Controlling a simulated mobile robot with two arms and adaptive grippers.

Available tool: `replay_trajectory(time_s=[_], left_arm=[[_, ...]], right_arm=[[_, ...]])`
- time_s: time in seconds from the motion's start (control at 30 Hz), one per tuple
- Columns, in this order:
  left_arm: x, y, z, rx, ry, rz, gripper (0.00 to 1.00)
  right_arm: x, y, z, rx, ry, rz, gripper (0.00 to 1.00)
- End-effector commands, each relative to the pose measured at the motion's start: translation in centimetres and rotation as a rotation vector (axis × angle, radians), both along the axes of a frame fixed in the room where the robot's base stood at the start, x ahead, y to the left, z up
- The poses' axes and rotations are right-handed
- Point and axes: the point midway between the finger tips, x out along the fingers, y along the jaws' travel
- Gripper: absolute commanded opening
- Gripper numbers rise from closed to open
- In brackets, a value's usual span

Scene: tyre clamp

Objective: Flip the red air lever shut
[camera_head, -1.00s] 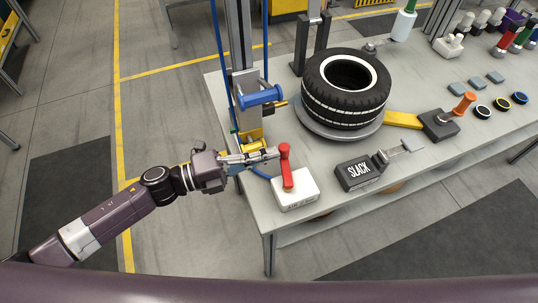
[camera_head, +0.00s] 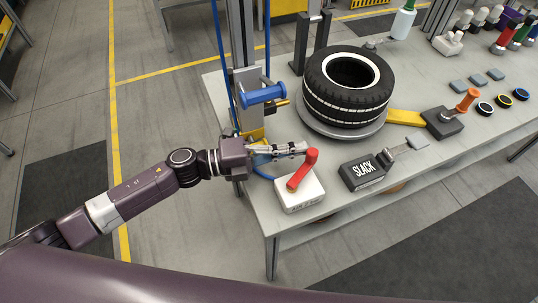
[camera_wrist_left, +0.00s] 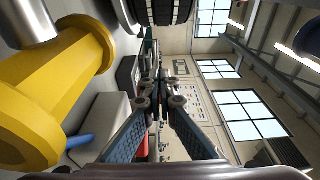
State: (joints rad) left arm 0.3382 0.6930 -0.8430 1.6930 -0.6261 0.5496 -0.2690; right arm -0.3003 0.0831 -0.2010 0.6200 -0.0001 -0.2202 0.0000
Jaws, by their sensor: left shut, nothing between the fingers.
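The red air lever (camera_head: 301,170) stands on a white box (camera_head: 300,196) at the near left part of the table. It leans, with its knob up and to the right in the head view. My left gripper (camera_head: 305,148) is shut and empty, with its fingertips close beside the lever's knob. I cannot tell whether they touch. In the left wrist view the shut fingertips (camera_wrist_left: 160,98) are in the middle, and a bit of red (camera_wrist_left: 143,148) shows behind the lower finger. My right gripper is not in view.
A tyre (camera_head: 347,88) lies on a round stand behind the lever. A black SLACK box (camera_head: 363,171) is to the right of the lever. A blue spool (camera_head: 263,94) and a yellow cylinder (camera_wrist_left: 50,90) are near my left gripper. A grey table (camera_head: 410,166) carries these.

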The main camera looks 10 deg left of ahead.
Motion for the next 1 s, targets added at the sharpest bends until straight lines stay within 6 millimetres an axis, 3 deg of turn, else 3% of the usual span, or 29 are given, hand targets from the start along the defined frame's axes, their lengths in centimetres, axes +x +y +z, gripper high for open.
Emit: replay_trajectory(time_s=[0.4, 1.0], left_arm=[[-0.5, -2.7, 0.1, -0.002, -0.001, -0.001, 0.00], [-1.1, -3.8, 0.0, 0.000, 0.001, -0.001, 0.00]], right_arm=[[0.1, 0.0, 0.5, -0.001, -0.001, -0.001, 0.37], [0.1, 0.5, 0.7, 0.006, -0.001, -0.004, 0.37]])
